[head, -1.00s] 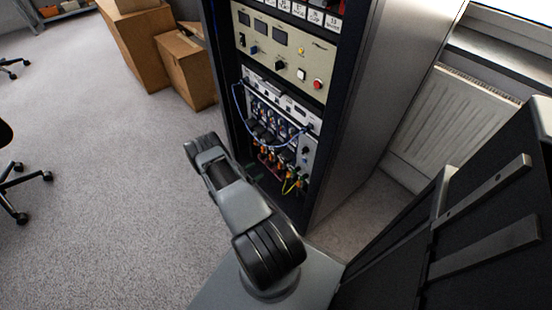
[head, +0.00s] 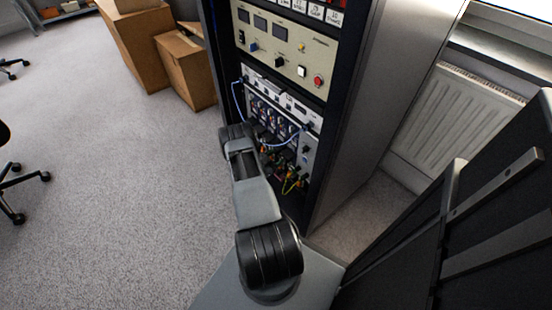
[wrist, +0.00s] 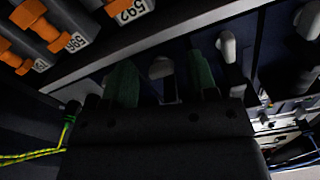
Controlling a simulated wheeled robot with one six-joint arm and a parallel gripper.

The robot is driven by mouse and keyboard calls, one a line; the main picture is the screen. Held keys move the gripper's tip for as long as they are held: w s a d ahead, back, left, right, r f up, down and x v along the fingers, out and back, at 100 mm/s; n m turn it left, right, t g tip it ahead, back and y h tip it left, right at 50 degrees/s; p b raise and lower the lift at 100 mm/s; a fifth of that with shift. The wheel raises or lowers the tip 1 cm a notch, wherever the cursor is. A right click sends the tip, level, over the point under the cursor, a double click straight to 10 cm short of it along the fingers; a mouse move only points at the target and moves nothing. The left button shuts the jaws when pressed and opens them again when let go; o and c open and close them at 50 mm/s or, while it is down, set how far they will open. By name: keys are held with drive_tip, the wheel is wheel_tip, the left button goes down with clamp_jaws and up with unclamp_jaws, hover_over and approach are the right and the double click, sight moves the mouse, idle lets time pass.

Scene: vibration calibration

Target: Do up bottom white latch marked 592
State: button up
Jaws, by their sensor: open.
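In the wrist view, the 592 label (wrist: 130,9) is at the top edge, on a grey block beside orange-handled parts. A white latch (wrist: 161,67) with a rounded head shows below it, across a grey rail. I cannot tell for certain that the label belongs to this latch. My gripper (wrist: 161,82) is open, with one green finger on each side of the white latch. Contact cannot be made out, and the latch's lower part is hidden by the gripper body. In the head view my arm hides the gripper and the latch at the rack's lower front.
Two more white latches, one nearer (wrist: 228,46) and one farther (wrist: 308,21), stand to the right. An orange part with a 595 label (wrist: 76,42) is at upper left. A yellow-green cable (wrist: 35,156) runs at left. Blue cables (head: 278,144) cross the rack front. Cardboard boxes (head: 187,72) stand left of the rack.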

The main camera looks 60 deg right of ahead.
drive_tip(key=c, duration=0.9)
idle(0.9)
drive_tip(key=o, duration=0.9)
drive_tip(key=p+v, duration=0.2)
drive_tip(key=v, duration=1.2)
drive_tip(key=shift+d, duration=0.1)
